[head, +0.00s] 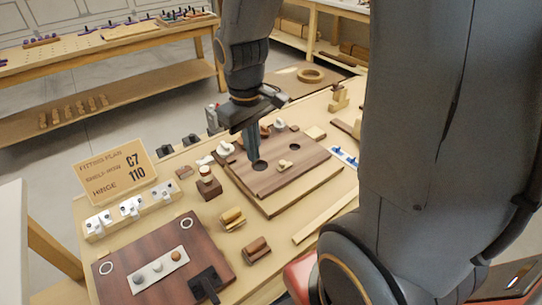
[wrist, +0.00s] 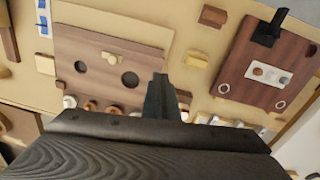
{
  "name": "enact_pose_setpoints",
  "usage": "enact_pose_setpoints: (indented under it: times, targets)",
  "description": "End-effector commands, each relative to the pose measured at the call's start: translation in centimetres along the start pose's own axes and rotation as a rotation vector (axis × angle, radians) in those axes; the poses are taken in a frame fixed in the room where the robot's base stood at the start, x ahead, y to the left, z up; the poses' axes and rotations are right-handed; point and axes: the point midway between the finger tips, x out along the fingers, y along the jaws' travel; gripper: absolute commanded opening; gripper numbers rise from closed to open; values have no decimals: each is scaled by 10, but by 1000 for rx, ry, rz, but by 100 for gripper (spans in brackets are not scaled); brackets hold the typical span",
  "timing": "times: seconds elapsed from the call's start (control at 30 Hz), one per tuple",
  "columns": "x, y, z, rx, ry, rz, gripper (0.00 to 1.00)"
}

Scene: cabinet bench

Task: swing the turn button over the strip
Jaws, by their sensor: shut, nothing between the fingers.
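A brown wooden board (head: 304,180) lies on the bench, with two dark round holes in its face. A small light-wood piece that looks like the turn button (head: 285,163) sits on it near the holes; it also shows in the wrist view (wrist: 112,59). A long seam marks off a plank-like band, perhaps the strip (wrist: 110,40), along one side of the board; I cannot tell whether the button overlaps it. My gripper (head: 252,156) points down at the board's left part, shut and empty, apart from the button. In the wrist view its fingertips (wrist: 160,82) are beside the board's edge.
A darker board (head: 205,244) with a metal plate and black latch lies front left. Small wooden blocks (head: 232,219) stand between the boards. A sign (head: 115,172) and white switches (head: 130,207) are at left. Several knobs line the board's back edge.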

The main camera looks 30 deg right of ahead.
Motion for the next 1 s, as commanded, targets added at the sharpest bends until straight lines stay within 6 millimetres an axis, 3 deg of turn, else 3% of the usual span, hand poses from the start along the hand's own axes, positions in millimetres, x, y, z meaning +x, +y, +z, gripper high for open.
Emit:
enact_pose_setpoints:
  times: [0.03, 0.2, 0.37, 0.8, 1.0]
  targets:
    - [6, 8, -19, -101, -38, 11, 0]
    - [13, 37, -66, -439, -181, 40, 0]
    - [15, 55, -91, -626, -272, 50, 0]
    - [14, 60, -96, -678, -299, 51, 0]
    - [29, 63, -91, -677, -300, 50, 0]
